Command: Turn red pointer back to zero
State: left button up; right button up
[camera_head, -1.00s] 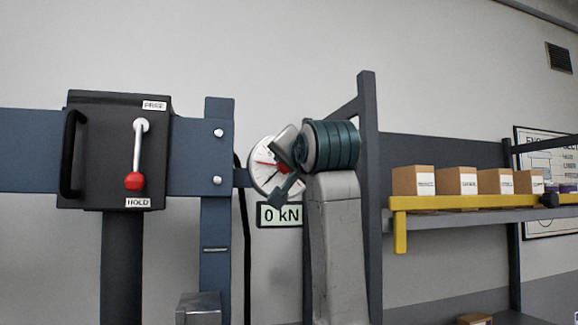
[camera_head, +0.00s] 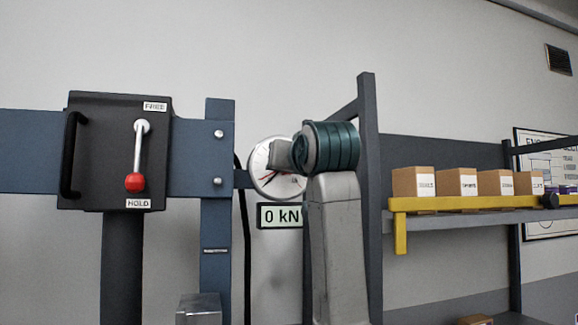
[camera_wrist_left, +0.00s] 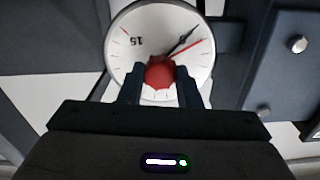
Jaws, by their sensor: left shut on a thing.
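The round white gauge (camera_head: 258,166) is on the blue frame, above a display reading "0 kN" (camera_head: 280,216). In the left wrist view the gauge face (camera_wrist_left: 138,20) appears upside down. Its red pointer (camera_wrist_left: 190,48) lies close beside the black needle (camera_wrist_left: 184,37), a small angle apart. My left gripper (camera_wrist_left: 160,76) is shut on the red knob (camera_wrist_left: 160,71) at the gauge's centre. My right gripper is not in view.
A black box with a red-tipped lever (camera_head: 137,155) at HOLD and a handle (camera_head: 72,155) stands left. A grey post (camera_head: 370,190) is just right of my wrist. A shelf (camera_head: 480,217) with several cartons is farther right.

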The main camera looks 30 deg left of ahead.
pick_arm(q)
jog(key=shift+f, duration=0.15)
jog(key=o, duration=1)
jog(key=shift+c, duration=0.2)
jog(key=b+v, duration=0.4)
jog(key=v, duration=0.7)
jog(key=shift+w, duration=0.1)
